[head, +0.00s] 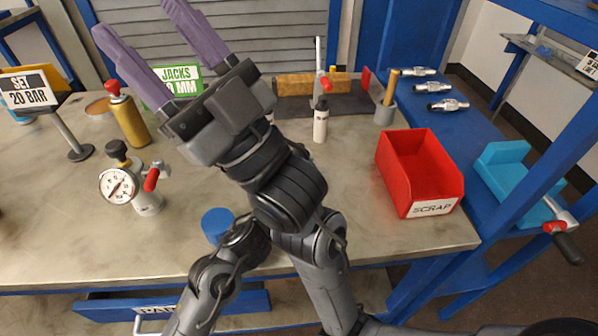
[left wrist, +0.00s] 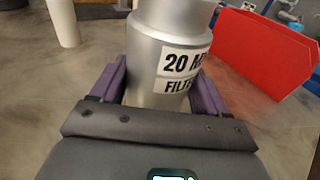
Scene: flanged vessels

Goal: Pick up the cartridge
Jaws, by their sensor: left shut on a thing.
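The cartridge (left wrist: 150,65), a silver cylinder with a wider upper part and a white label reading "20 M..." and "FILTE...", fills the middle of the left wrist view. My left gripper (left wrist: 160,90) is shut on it, one purple finger on each side. I cannot tell whether its base touches the table. In the head view, the cartridge and left gripper are hidden, apparently behind the raised arm. My right gripper (head: 135,18) is raised at the upper left of the head view, its purple fingers spread and empty.
The red SCRAP bin (head: 425,178) stands at the right of the table (head: 370,235). A white bottle (head: 320,122) stands behind the arms. A gauge (head: 118,186), yellow bottle (head: 130,122) and blue round piece (head: 214,222) are to the left. The front right tabletop is clear.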

